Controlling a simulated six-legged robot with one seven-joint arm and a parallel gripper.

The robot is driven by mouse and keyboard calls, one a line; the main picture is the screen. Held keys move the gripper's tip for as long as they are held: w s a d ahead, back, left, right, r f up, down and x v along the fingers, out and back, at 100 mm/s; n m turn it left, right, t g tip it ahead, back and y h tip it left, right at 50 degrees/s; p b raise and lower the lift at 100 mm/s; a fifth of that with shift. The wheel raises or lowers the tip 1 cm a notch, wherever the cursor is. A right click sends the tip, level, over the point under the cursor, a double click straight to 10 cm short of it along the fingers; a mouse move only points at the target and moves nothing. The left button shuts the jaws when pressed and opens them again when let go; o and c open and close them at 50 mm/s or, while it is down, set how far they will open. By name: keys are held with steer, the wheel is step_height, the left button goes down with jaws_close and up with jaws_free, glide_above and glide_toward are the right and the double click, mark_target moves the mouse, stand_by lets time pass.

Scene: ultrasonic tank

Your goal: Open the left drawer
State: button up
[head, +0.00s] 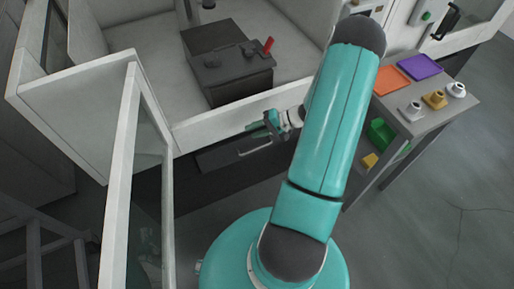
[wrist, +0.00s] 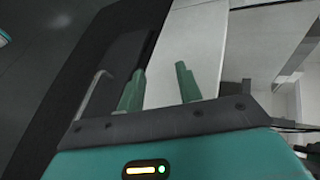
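The dark drawer front (head: 222,158) lies under the white front ledge of the machine in the head view. A grey bar handle (head: 254,150) shows just below my gripper (head: 268,124). In the wrist view the handle (wrist: 92,93) stands out from the dark front (wrist: 118,62), left of the left fingertip. My gripper (wrist: 160,85) has its two green fingers apart with nothing between them. The handle is outside the gap, and I cannot tell whether a finger touches it. My arm hides the right part of the front, so any second drawer cannot be made out.
An open glass door (head: 118,185) with a white frame stands at the left. A dark box (head: 235,75) with a red lever sits inside the white enclosure. A side table (head: 435,112) at the right bears trays and small fittings. Floor at the lower right is clear.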

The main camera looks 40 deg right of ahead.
steer(key=s+d+f+m+t+h, duration=0.1)
steer(key=s+d+f+m+t, duration=0.1)
steer(key=f, duration=0.3)
steer(key=s+d+f+m+t+h, duration=0.1)
steer(key=s+d+f+m+t, duration=0.15)
steer(key=f, duration=0.25)
steer(key=m+t+h, duration=0.3)
steer(key=m+h, duration=0.1)
steer(key=h, duration=0.2)
glide_toward(258, 148)
steer(key=x, duration=1)
steer(key=shift+w+d+f, duration=0.1)
steer(key=shift+w+f, duration=0.1)
steer(key=shift+f, duration=0.15)
steer(key=shift+y, duration=0.4)
jaws_close()
